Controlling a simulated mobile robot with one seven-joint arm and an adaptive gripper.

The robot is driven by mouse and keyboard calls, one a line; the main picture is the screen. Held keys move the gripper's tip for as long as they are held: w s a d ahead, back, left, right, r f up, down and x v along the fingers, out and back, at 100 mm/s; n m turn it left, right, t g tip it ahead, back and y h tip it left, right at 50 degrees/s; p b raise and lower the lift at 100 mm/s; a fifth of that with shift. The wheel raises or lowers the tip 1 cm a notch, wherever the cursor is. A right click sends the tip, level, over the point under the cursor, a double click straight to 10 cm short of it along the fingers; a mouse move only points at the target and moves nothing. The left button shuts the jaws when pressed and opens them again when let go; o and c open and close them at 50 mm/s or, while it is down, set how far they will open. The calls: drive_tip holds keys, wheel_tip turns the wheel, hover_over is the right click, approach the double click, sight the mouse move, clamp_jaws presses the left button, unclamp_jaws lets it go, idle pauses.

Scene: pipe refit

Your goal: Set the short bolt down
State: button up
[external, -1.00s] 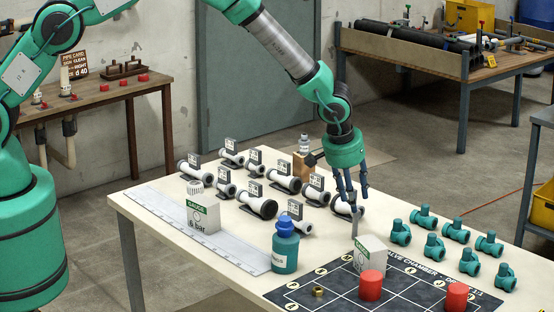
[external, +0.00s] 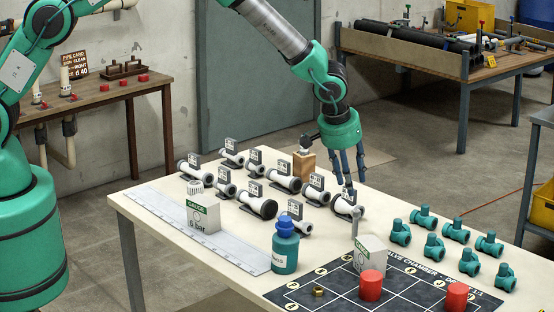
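A small grey upright piece with a wider top (external: 355,223), which looks like the short bolt, stands on the table in the external view. It is just behind the white box with a green stripe (external: 371,255) and in front of the nearest white pipe piece (external: 342,207). The box hides part of the area beside its foot. My gripper (external: 352,176) is above and behind it, fingers pointing down and apart. Nothing shows between the fingers, and they do not touch the grey piece.
White pipe pieces with tags (external: 258,207) fill the table's middle. Several green tees (external: 436,247) stand at right. A dark grid mat (external: 340,292) carries red caps (external: 372,286) and a brass nut (external: 318,291). A blue-capped bottle (external: 285,248) and wooden block (external: 304,166) stand nearby.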

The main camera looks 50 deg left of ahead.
drive_tip(key=shift+r, duration=0.1)
drive_tip(key=s+a+r, duration=0.5)
drive_tip(key=a+r, duration=0.3)
drive_tip(key=r, duration=0.3)
drive_tip(key=s+a+r, duration=0.4)
drive_tip(key=a+r, duration=0.5)
drive_tip(key=r, duration=0.1)
drive_tip(key=s+a+r, duration=0.5)
drive_tip(key=a+r, duration=0.3)
drive_tip(key=r, duration=0.3)
drive_tip(key=s+a+r+m+t, duration=0.1)
drive_tip(key=s+a+r, duration=0.35)
drive_tip(key=s, duration=0.35)
drive_tip(key=s+a+r, duration=0.3)
drive_tip(key=s+a, duration=0.3)
drive_tip(key=s, duration=0.1)
drive_tip(key=s+a, duration=0.2)
drive_tip(key=s, duration=0.7)
drive_tip(key=s+a+m, duration=0.1)
drive_tip(key=s+a, duration=0.2)
drive_tip(key=s, duration=0.7)
drive_tip(key=shift+s+f+t, duration=0.15)
drive_tip(key=shift+f+t, duration=0.15)
drive_tip(key=shift+t, duration=0.1)
